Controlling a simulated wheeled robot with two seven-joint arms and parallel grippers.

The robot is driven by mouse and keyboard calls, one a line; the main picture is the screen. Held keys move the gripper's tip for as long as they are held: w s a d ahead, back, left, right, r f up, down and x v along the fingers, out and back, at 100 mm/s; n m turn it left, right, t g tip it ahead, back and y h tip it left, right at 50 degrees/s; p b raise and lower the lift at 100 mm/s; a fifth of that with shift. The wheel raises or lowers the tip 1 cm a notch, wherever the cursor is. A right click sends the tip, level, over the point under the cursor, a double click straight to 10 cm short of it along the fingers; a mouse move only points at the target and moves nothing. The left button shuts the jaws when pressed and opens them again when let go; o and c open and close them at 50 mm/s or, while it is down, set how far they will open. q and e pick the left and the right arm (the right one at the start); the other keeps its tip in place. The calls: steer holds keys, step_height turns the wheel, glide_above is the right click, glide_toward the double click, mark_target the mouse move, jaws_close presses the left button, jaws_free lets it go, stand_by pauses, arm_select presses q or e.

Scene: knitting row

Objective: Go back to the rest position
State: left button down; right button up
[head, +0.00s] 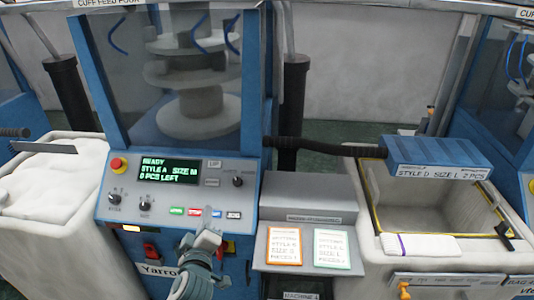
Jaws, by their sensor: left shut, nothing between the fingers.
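My left gripper (208,238) is in the lower middle of the head view, in front of the lower edge of the knitting machine's control panel (130,209). It is shut and holds nothing. I cannot tell whether it touches the machine. My right gripper is not in view. The panel's green-lit screen (168,170) reads READY, STYLE A, SIZE M, 0 PCS LEFT.
A red emergency button (117,165) sits at the panel's left. Two cards (284,246) lie on a grey ledge to the right. Further right is a bin (382,212) with a blue labelled box (436,152) over it. A white-filled bin (52,180) stands left.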

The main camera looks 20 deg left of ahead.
arm_select(q)
steer(key=s+d+f+m+g+h, duration=0.1)
steer(key=s+d+f+m+g, duration=0.2)
steer(key=s+f, duration=0.35)
steer(key=s+d+f+m+g+h, duration=0.2)
steer(key=s+f+m+g, duration=0.1)
steer(key=s+f+m, duration=0.4)
steer(key=s+d+f+m+g+h, duration=0.2)
steer(key=s+d+m+g, duration=0.15)
steer(key=s, duration=0.55)
steer(key=s+d+f+m+g+h, duration=0.1)
steer(key=s+d+f+m+g, duration=0.25)
steer(key=s, duration=0.45)
steer(key=s+d+f+b+x, duration=0.1)
steer(key=s+x, duration=0.2)
steer(key=x, duration=1.1)
steer(key=s+b+x, duration=0.2)
steer(key=s+x, duration=0.1)
steer(key=x, duration=1)
steer(key=s+a+f+g+b, duration=0.1)
steer(key=s+a+f+b, duration=0.1)
steer(key=s+f, duration=1.7)
step_height(320, 180, down, 4)
steer(key=shift+s+a+r+g, duration=0.2)
steer(key=shift+s+a+g, duration=0.1)
steer(key=shift+a, duration=0.1)
